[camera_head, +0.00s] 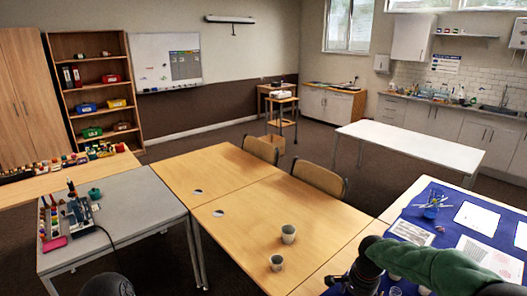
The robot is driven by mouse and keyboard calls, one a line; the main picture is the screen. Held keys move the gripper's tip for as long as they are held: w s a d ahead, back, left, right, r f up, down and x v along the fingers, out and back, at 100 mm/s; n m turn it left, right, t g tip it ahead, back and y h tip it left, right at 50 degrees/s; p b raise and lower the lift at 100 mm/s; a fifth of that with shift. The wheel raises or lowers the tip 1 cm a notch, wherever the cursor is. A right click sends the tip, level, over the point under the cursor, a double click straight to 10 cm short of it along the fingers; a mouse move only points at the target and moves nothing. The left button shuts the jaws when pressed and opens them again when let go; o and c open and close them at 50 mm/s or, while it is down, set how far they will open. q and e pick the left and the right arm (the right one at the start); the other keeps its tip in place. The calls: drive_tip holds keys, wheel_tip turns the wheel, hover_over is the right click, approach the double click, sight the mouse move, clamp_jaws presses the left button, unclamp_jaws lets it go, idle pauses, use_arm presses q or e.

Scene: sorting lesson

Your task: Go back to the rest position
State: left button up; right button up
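My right arm comes in from the right edge in the camera_head view, over the blue-covered table. Its dark gripper (345,281) is low in the picture, right of the two cups and apart from them. It is small and partly hidden by the arm, so I cannot tell whether its fingers are open or shut. A dark rounded part, likely of my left arm, shows at the bottom left edge. My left gripper itself is not in view. A grey cup (288,234) and a second grey cup (277,263) stand upright on the wooden table (245,245).
The blue cloth (415,215) bears papers and a small blue holder (432,209). A grey table (130,205) at left holds small bottles and a device. Two chairs (320,178) stand behind the wooden tables. A white table (430,145) stands farther back. Floor shows between the tables.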

drive_tip(key=s+a+f+n+y+b, duration=0.1)
drive_tip(key=s+a+f+n+b, duration=0.2)
drive_tip(key=f, duration=0.5)
drive_tip(key=s+a+f+n+y, duration=0.1)
drive_tip(key=s+a+f, duration=0.2)
drive_tip(key=a+f, duration=0.35)
drive_tip(key=s+a+f+n+y+b, duration=0.1)
drive_tip(key=s+a+f+n+b, duration=0.15)
drive_tip(key=f, duration=0.75)
drive_tip(key=s+a+f+n+b, duration=0.2)
drive_tip(key=s+a+f, duration=0.3)
drive_tip(key=s+f, duration=0.6)
drive_tip(key=s+n, duration=0.1)
drive_tip(key=s, duration=0.3)
drive_tip(key=shift+s+a+f+y+b, duration=0.15)
drive_tip(key=shift+s+y+b, duration=0.05)
drive_tip(key=shift+y+b, duration=0.2)
drive_tip(key=shift+n, duration=0.25)
